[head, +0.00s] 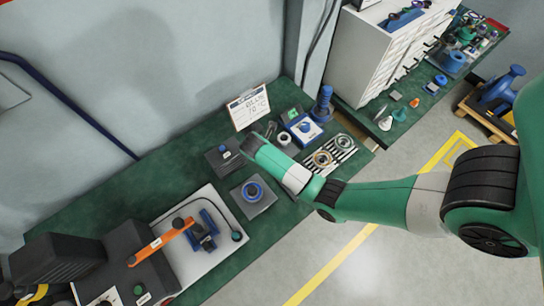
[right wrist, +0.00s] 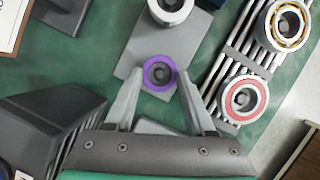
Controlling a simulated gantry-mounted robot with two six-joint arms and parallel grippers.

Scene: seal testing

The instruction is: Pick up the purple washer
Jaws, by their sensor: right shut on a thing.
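The purple washer (right wrist: 159,73) is a thick ring in the right wrist view, with a grey round centre inside it. It is at the lower edge of a grey plate (right wrist: 133,60), between the two fingertips of my right gripper (right wrist: 160,84), which is shut on it. I cannot tell whether it is clear of the plate. In the head view my right arm reaches in from the right over the green bench (head: 130,205), and the washer is hidden there. My left gripper is not in view.
A silver ring (right wrist: 170,10) is on the same plate. Bearings, one with a red ring (right wrist: 243,98), lie on metal bars to the right.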

